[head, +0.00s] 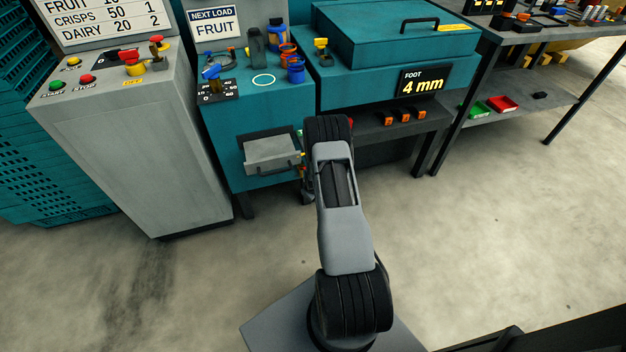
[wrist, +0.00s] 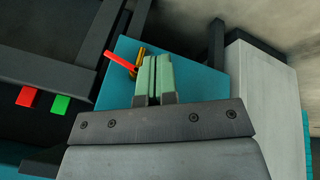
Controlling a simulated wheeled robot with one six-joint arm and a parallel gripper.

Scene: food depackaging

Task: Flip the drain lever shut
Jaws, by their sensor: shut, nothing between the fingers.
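The drain lever is a red handle (wrist: 117,61) on a brass-coloured valve (wrist: 139,60) at the teal cabinet in the wrist view. The handle sticks out to the upper left from the valve. My gripper (wrist: 154,72) has two pale green fingers pressed together with nothing between them. In the wrist view the fingertips appear just right of the valve and overlap its edge; I cannot tell whether they touch it. In the head view my arm hides most of the valve area, and a small red bit (head: 351,122) shows right of the arm.
The teal cabinet (head: 226,120) carries a grey tray (head: 272,151) on its front. A grey console (head: 135,130) stands to its left, and a teal machine with a "4 mm" display (head: 424,83) to its right. Red (head: 502,104) and green (head: 475,112) bins sit on a shelf. The floor in front is clear.

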